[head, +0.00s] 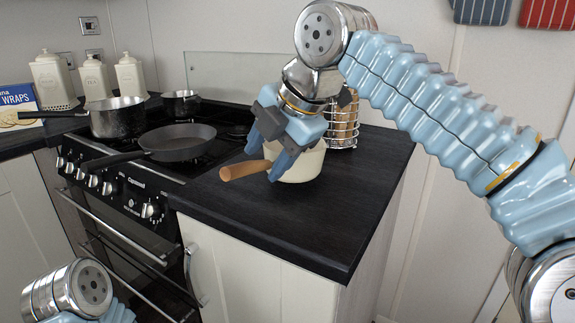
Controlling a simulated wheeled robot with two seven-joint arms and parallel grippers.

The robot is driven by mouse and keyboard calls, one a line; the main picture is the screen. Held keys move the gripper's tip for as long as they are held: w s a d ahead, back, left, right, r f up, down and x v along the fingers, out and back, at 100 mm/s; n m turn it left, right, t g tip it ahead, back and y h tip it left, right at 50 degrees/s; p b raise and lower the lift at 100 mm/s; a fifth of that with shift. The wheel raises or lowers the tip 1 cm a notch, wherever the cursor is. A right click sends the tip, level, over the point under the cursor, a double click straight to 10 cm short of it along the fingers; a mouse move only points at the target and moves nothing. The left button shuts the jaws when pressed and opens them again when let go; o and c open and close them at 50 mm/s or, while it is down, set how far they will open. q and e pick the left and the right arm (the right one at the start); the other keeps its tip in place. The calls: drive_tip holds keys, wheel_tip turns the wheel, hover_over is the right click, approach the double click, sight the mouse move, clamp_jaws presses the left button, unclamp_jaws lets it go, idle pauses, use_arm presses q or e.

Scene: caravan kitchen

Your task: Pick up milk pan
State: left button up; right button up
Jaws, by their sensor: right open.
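The milk pan appears to be the cream pan (302,168) with a wooden handle (246,170), standing on the dark worktop right of the cooker. Its handle points left. My right gripper (267,160) reaches down over the handle side of the pan, with its jaws open. One finger is close to the handle near the pan body; whether it touches cannot be told. The gripper hides the left part of the pan and its handle joint. Part of my left arm shows at the lower left, but its gripper is not in view.
A frying pan (180,140), a steel saucepan (118,119) and a smaller pan (181,102) sit on the cooker. A wire rack (343,125) stands close behind the cream pan. The worktop (320,220) is clear in front, ending at an edge.

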sight(265, 162)
drive_tip(key=x, duration=0.5)
drive_tip(key=shift+w+d, duration=0.1)
clamp_jaws()
